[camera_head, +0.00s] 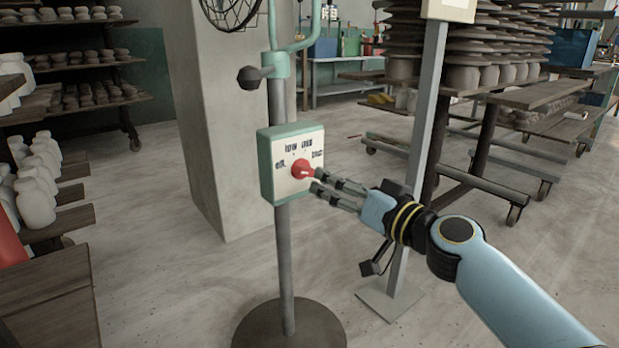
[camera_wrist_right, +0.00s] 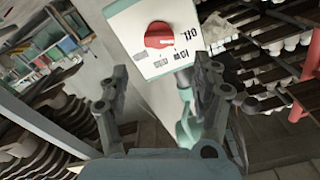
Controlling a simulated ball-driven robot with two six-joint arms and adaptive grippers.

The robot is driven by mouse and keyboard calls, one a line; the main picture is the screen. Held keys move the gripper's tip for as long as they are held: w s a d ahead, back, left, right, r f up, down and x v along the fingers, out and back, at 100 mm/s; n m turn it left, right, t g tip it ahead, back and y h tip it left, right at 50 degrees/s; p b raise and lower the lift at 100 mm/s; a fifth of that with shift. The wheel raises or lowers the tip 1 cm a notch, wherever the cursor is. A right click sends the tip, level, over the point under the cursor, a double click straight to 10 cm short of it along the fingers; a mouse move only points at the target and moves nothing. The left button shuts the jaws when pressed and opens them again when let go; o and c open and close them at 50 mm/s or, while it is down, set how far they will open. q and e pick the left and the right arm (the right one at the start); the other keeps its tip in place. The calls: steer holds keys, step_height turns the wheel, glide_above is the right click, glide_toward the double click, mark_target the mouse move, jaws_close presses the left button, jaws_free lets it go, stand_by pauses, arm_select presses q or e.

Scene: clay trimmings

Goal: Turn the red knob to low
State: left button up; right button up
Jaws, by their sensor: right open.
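The red knob (camera_head: 302,168) sits on the white face of a green-edged control box (camera_head: 265,165). Dark labels stand around the knob, too small to read with certainty. A pale mark on the knob shows in the right wrist view (camera_wrist_right: 159,35), but I cannot tell which label it points at. My right gripper (camera_head: 317,180) is open, its fingertips just in front and to the right of the knob. In the right wrist view the knob lies beyond the two spread fingers (camera_wrist_right: 160,75), apart from them. My left gripper is not in view.
The box is on a pole with a round dark base (camera_head: 290,325) and a fan cage (camera_head: 230,12) above. A grey post (camera_head: 418,150) stands behind my right arm. Racks of pottery (camera_head: 75,95) stand left and right. A pale pillar (camera_head: 215,110) is behind the box.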

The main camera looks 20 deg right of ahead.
mark_target(310, 170)
steer(key=x, duration=0.7)
steer(key=shift+w+f, duration=0.15)
steer(key=shift+w, duration=0.1)
steer(key=shift+w+a, duration=0.2)
steer(key=shift+w, duration=0.15)
steer(key=shift+c, duration=0.5)
steer(key=c, duration=1.1)
steer(key=shift+o, duration=0.2)
